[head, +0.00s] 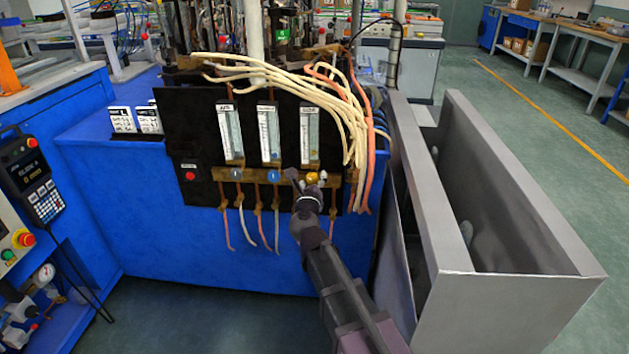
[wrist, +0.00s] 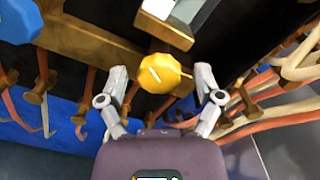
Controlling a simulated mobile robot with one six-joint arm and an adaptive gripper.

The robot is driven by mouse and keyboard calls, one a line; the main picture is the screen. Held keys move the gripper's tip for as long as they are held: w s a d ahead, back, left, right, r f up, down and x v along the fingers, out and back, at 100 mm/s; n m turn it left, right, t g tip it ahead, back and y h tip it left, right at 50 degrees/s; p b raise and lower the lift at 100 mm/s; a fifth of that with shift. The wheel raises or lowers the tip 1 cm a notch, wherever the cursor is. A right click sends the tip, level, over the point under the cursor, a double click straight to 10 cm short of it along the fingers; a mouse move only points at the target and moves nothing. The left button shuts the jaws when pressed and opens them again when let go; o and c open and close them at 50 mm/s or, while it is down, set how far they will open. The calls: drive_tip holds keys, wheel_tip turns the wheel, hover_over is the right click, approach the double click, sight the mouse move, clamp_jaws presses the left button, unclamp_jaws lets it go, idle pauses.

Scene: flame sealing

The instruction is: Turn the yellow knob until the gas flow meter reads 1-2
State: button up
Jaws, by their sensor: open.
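The yellow knob (head: 312,178) sits on the brass bar below the rightmost flow meter (head: 310,135) on the black panel. In the wrist view the yellow knob (wrist: 160,73) is round and faceted with a white line on its face. My gripper (wrist: 162,80) is open, with one finger on each side of the knob and gaps showing between fingers and knob. In the head view my gripper (head: 310,190) reaches up to the knob from below. The meter's reading is too small to make out.
A red button (head: 190,176) is at the panel's left. Cream and orange hoses (head: 353,120) hang close on the right. A grey metal enclosure (head: 510,225) stands right of my arm.

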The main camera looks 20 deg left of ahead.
drive_tip(key=shift+s, duration=0.2)
drive_tip(key=v, duration=1.1)
drive_tip(key=shift+s+d, duration=0.2)
drive_tip(key=shift+s, duration=0.1)
